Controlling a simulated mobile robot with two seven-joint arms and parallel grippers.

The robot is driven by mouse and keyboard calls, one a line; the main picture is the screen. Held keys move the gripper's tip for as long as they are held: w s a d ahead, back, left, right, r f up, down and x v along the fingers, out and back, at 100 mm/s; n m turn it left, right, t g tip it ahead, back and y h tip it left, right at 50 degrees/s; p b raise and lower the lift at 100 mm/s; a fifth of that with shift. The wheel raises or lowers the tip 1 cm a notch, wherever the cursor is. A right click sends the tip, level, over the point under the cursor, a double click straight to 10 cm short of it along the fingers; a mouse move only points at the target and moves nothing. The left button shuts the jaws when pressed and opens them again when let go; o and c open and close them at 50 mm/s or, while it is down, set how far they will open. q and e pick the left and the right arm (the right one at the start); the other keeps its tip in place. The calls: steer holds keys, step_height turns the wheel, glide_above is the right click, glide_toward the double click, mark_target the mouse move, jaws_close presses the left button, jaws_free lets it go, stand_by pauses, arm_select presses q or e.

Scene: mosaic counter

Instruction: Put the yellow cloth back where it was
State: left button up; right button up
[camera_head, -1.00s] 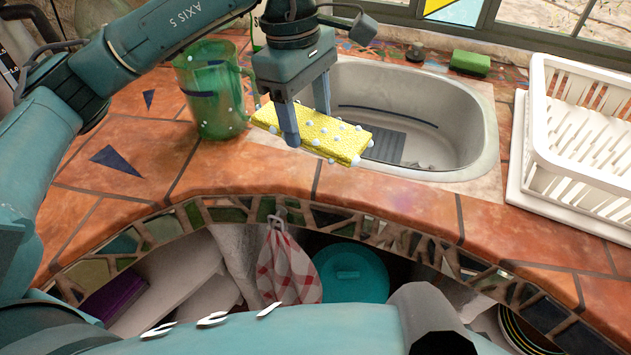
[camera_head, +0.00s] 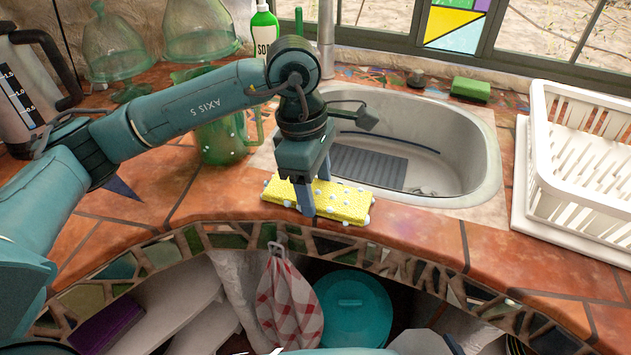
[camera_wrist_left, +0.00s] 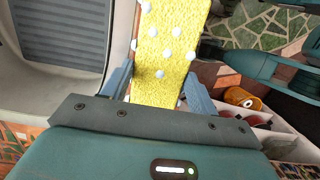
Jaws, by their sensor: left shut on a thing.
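The yellow cloth (camera_head: 345,203) is a flat folded block with white bubbles on it. It is at the front edge of the counter, just before the sink. I cannot tell for sure if it touches the counter. My left gripper (camera_head: 305,200) is shut on it from above, with one finger in front and one behind. In the left wrist view the cloth (camera_wrist_left: 165,50) runs out between the two fingers of my left gripper (camera_wrist_left: 158,88).
The sink (camera_head: 440,135) lies right behind the cloth. A green pitcher (camera_head: 215,140) with bubbles stands to the left, partly behind my arm. A white dish rack (camera_head: 585,150) stands at the right. A green sponge (camera_head: 470,89) lies behind the sink. The orange counter (camera_head: 440,238) is bare at front right.

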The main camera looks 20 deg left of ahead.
arm_select(q)
steer(key=shift+f, duration=0.1)
steer(key=shift+f+b, duration=0.15)
steer(key=shift+b, duration=0.15)
steer(key=o, duration=0.9)
steer(key=shift+o, duration=0.2)
step_height(320, 180, up, 12)
steer(key=a, duration=0.1)
steer(key=shift+a+r+p, duration=0.25)
steer(key=shift+a+p, duration=0.15)
